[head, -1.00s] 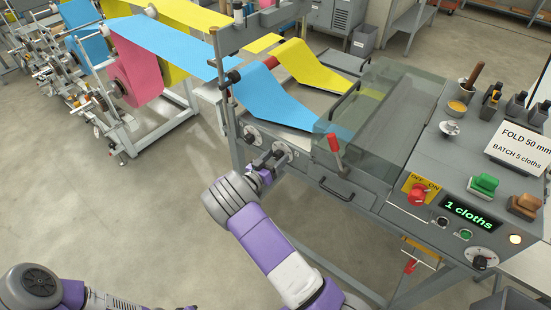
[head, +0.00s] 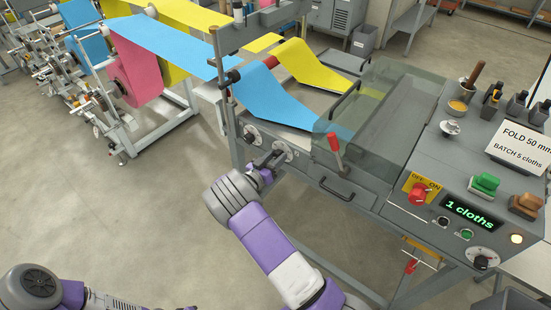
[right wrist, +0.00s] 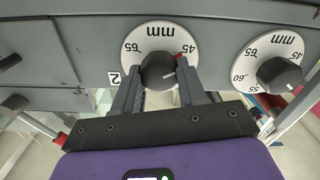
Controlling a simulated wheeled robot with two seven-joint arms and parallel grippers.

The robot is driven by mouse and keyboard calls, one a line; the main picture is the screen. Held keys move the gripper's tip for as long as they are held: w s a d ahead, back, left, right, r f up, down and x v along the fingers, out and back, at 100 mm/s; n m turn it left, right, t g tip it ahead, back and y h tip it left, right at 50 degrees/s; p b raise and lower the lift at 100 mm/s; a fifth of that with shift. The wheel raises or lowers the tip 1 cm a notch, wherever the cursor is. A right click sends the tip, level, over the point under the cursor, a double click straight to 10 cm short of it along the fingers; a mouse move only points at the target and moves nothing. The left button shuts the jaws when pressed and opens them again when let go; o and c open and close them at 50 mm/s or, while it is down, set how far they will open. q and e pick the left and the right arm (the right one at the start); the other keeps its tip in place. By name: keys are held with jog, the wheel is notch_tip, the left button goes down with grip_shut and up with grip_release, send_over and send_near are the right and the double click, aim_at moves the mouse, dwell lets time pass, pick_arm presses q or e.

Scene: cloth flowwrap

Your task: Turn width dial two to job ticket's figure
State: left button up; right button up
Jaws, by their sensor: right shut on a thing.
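Width dial two (right wrist: 148,40) is a white disc marked in mm with a dark knob (right wrist: 160,71), beside a label reading 2. It shows upside down in the right wrist view, and its red pointer mark lies near the 45. In the head view the dial (head: 284,151) is on the machine's front left. My right gripper (right wrist: 163,88) is shut on the knob, one finger on each side; it also shows in the head view (head: 271,160). The job ticket (head: 520,147) reads FOLD 50 mm, BATCH 5 cloths. My left gripper is out of view.
Another width dial (right wrist: 268,55) sits beside dial two; it also shows in the head view (head: 252,134). A red-handled lever (head: 335,146) and a drawer handle (head: 336,189) are close on the right. Blue cloth (head: 275,98) runs in above. The floor in front is clear.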

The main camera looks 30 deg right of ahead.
jog(key=m+b, duration=1)
jog(key=m, duration=0.1)
jog(key=shift+s+f, duration=0.1)
jog(key=shift+f, duration=0.05)
dwell(0.4)
jog(key=o, duration=1.1)
jog(key=shift+c, duration=0.2)
jog(key=p+v, duration=0.1)
jog(key=v, duration=0.6)
jog(key=shift+a, duration=0.3)
